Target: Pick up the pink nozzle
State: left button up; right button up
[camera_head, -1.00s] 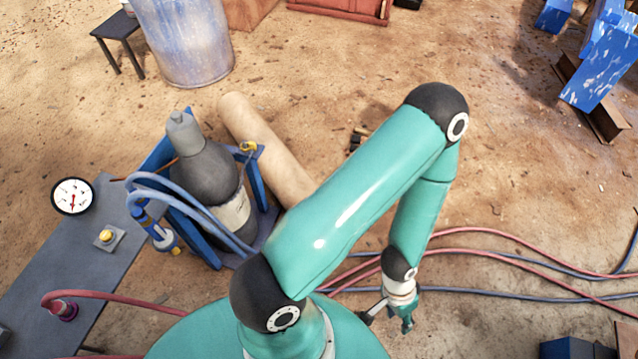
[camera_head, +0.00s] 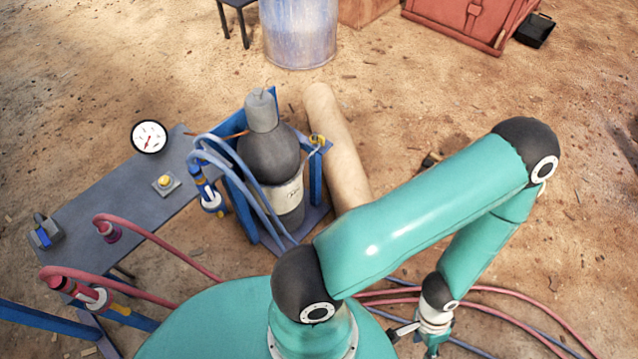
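The pink nozzle (camera_head: 90,296) is at the lower left, a pink-red and white fitting at the end of a pink hose, tilted, beside a blue frame. My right gripper (camera_head: 420,340) hangs at the bottom, right of the middle, far from the nozzle. It is small and partly cut by the frame edge, so I cannot tell its opening; nothing shows in it. My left gripper is not in view.
A grey table (camera_head: 105,205) holds a gauge (camera_head: 149,136), a yellow button (camera_head: 164,181) and a pink hose connector (camera_head: 109,232). A grey cylinder (camera_head: 270,155) stands in a blue frame beside a blue nozzle (camera_head: 207,195). Hoses cross the ground at lower right.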

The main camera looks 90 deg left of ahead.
aim_at(94, 299)
jog(key=z, duration=0.15)
jog(key=i, duration=1.2)
jog(key=u, duration=2.7)
jog(key=i, duration=0.3)
jog(key=u, duration=2.05)
jog(key=k, duration=0.5)
jog(key=u, duration=0.5)
jog(key=i, duration=1.35)
jog(key=z, duration=0.25)
